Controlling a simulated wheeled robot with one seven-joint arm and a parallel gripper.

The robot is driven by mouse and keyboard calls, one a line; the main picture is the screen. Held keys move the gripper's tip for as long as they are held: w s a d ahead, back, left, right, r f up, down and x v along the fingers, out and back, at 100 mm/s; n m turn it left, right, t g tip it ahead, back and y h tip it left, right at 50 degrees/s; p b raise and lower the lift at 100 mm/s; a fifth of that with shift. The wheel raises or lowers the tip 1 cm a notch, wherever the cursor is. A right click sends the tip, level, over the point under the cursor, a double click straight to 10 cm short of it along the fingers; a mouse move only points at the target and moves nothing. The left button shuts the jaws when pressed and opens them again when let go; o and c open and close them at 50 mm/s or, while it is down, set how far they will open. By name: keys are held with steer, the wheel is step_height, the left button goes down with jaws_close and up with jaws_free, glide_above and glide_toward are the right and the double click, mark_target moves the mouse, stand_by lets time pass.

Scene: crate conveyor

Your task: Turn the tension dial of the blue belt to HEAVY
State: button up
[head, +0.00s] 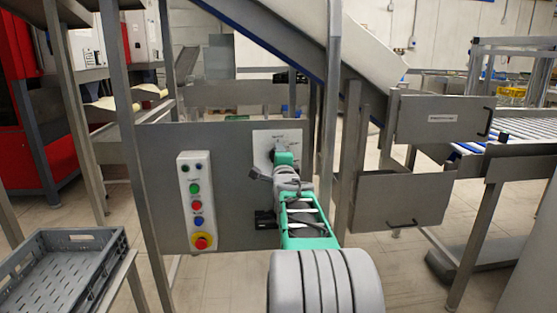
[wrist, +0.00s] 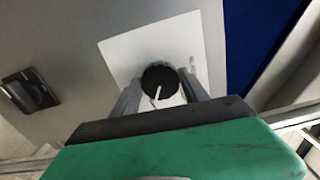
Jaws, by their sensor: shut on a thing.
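The tension dial (wrist: 160,84) is a round black knob with a white pointer line, set on a white plate (wrist: 120,50) in the wrist view. The pointer runs toward the lower part of the knob, tilted slightly. My gripper (wrist: 160,92) has its two grey fingers on either side of the dial and is shut on it. In the head view the white plate (head: 290,138) is on the grey panel, and my gripper (head: 272,155) reaches it and covers most of the dial. The plate's lettering is too small to read. The blue belt (head: 262,45) shows as a thin strip along the sloping conveyor.
A black rotary switch (wrist: 30,90) sits left of the plate in the wrist view. A button box (head: 197,200) with coloured buttons is on the panel's left. A grey crate (head: 62,235) stands at lower left. Steel posts (head: 328,110) rise close to the right of my arm.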

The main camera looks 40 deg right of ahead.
steer(key=shift+r, duration=0.1)
steer(key=o, duration=1.4)
steer(key=shift+c, duration=0.2)
steer(key=v, duration=0.7)
steer(key=shift+s+a+p, duration=0.3)
steer(key=shift+p, duration=0.05)
